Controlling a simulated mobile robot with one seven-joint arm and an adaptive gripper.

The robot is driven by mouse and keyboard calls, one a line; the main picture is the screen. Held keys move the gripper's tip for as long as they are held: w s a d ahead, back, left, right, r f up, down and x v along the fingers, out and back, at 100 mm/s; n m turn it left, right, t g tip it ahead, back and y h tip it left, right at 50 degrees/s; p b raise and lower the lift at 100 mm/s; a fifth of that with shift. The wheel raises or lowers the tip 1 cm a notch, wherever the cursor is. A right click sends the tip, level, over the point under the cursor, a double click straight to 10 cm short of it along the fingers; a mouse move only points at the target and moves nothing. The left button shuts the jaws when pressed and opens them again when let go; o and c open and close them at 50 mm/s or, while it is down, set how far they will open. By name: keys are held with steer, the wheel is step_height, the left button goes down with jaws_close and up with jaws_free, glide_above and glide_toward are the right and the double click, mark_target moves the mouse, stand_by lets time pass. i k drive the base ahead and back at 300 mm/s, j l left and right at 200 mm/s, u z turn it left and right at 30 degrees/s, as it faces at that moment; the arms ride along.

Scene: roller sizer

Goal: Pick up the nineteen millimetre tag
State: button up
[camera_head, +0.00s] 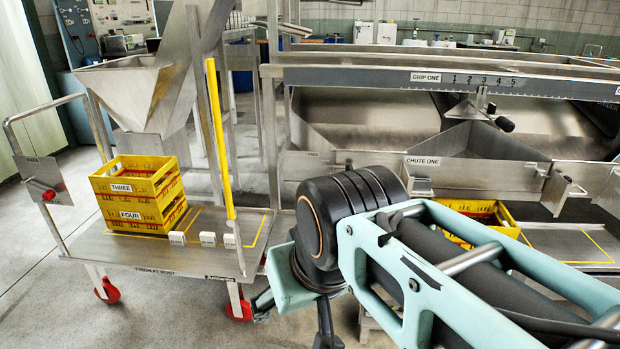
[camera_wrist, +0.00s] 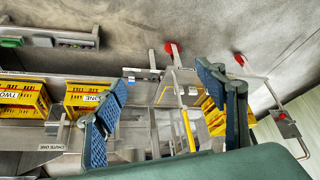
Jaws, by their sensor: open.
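Three small white tags stand in a row on the trolley deck in the head view: a left one (camera_head: 177,238), a middle one (camera_head: 208,239) and a right one (camera_head: 230,241). Their print is too small to read, so I cannot tell which is the nineteen millimetre tag. My gripper (camera_wrist: 161,80) shows in the wrist view with its two dark blue fingers wide apart and nothing between them. In the head view my arm mostly hides it, low in front of the trolley's right end.
The trolley (camera_head: 170,262) also carries stacked yellow crates, THREE (camera_head: 125,186) above FOUR (camera_head: 130,214). A yellow post (camera_head: 221,150) rises close behind the tags. The machine with CHUTE ONE (camera_head: 422,162) fills the right side. Crates ONE (camera_wrist: 85,98) and TWO (camera_wrist: 22,97) show in the wrist view.

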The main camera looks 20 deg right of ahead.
mark_target(207, 238)
steer(key=z, duration=1.8)
steer(key=j+u, duration=0.1)
steer(key=j, duration=0.35)
steer(key=i+j+u, duration=0.1)
steer(key=j, duration=0.35)
steer(key=i+j+u, duration=0.1)
steer(key=j, duration=0.35)
steer(key=i+j+u, duration=0.1)
steer(key=j, duration=0.3)
steer(key=i+j+u, duration=0.15)
steer(key=j, duration=0.3)
steer(key=i+j+u, duration=0.1)
steer(key=j, duration=0.3)
steer(key=i, duration=0.1)
